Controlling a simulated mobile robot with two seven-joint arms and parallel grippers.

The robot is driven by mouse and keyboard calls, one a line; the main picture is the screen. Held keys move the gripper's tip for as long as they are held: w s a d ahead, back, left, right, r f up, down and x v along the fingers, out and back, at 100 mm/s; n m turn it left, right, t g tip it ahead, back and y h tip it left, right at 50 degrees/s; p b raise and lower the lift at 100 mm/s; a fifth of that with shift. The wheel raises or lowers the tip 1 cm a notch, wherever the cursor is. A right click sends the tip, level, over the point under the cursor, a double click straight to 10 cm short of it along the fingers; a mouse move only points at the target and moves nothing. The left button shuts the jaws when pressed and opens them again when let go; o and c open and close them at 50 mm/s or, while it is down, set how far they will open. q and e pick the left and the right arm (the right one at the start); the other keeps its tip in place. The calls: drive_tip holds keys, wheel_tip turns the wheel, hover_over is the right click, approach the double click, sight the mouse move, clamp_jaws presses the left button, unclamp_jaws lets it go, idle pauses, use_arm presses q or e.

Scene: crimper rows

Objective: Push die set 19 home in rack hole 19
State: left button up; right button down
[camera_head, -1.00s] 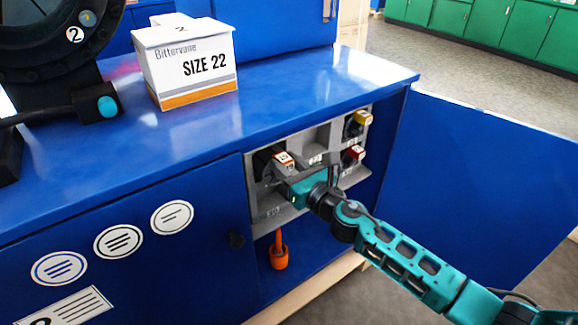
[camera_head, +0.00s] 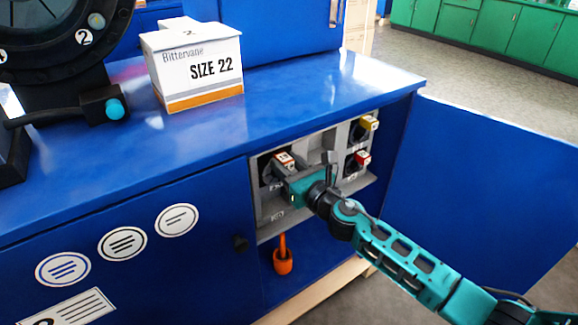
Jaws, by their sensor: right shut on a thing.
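A grey rack (camera_head: 275,214) stands inside the open blue cabinet, with several holes. A dark die set with a red and white tag (camera_head: 285,159) is at the upper left hole of the rack; its number is too small to read surely. My right gripper (camera_head: 284,173) is shut on this die set from the front right. The gripper hides part of the die set and hole, so how deep it sits cannot be told. My left gripper is not in view.
Two other die sets, one yellow-tagged (camera_head: 368,123) and one red-tagged (camera_head: 362,158), sit at the rack's right. An orange tool (camera_head: 283,262) is below the rack. The open blue door (camera_head: 470,190) stands to the right. A SIZE 22 box (camera_head: 200,75) stands on the counter.

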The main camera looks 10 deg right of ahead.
drive_tip(key=shift+w+a+r, duration=0.25)
drive_tip(key=shift+w+r, duration=0.2)
drive_tip(key=shift+w, duration=0.25)
drive_tip(key=c, duration=0.9)
unclamp_jaws()
drive_tip(key=shift+s, duration=0.1)
drive_tip(key=shift+o, duration=1.3)
drive_tip(key=shift+f, duration=0.25)
drive_tip(key=shift+s+f, duration=0.1)
drive_tip(key=shift+f, duration=0.35)
drive_tip(key=shift+r, duration=0.1)
drive_tip(key=v, duration=1.2)
drive_tip(key=shift+s+d+r, duration=0.2)
drive_tip(key=shift+s+r, duration=0.1)
drive_tip(key=shift+s, duration=0.05)
